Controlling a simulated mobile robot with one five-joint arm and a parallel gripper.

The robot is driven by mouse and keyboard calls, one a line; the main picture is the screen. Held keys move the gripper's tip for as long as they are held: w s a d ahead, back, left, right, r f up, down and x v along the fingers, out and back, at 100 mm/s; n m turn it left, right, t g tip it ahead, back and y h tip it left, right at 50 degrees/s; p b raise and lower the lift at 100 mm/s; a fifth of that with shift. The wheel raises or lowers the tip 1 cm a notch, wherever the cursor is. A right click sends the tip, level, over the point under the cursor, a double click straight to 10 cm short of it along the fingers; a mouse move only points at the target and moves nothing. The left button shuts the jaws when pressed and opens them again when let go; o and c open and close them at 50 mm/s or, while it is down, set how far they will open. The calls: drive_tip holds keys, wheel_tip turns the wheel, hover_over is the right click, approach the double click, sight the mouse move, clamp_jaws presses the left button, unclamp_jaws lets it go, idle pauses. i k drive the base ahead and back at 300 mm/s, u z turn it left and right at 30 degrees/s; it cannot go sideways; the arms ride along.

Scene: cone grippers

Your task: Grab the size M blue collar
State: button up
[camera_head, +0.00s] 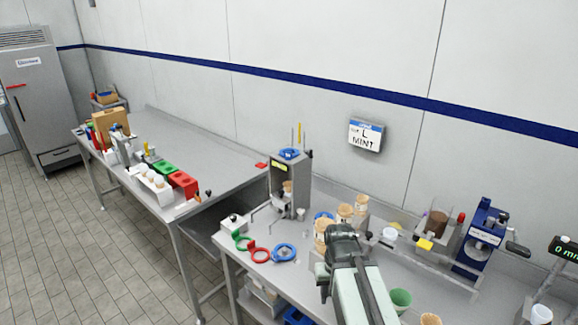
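A blue ring-shaped collar (284,252) lies flat near the front left of the right-hand steel table. A red collar (259,254) and a green collar (243,242) lie to its left. Another blue ring (323,215) lies farther back, partly hidden behind cups. A blue ring-like part (289,153) sits on top of the grey dispenser. No size marks are readable on the collars. My arm, with its dark end (343,238), reaches over the table to the right of the blue collar, apart from it. Its fingers cannot be made out.
The grey dispenser (288,185) stands behind the collars. Cones or cups (345,211) stand behind my arm, and a green cup (400,299) is to its right. A blue machine (482,235) stands farther right. A wall sign (365,134) reads "L MINT".

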sight(288, 157)
drive_tip(key=k, duration=1.3)
drive_tip(key=u, duration=0.45)
drive_tip(key=i, duration=1.05)
drive_tip(key=u, duration=0.95)
drive_tip(key=i, duration=2.4)
drive_tip(key=z, duration=0.55)
drive_tip(key=k, duration=0.85)
drive_tip(key=z, duration=0.15)
drive_tip(key=i, duration=0.55)
drive_tip(key=u, duration=0.05)
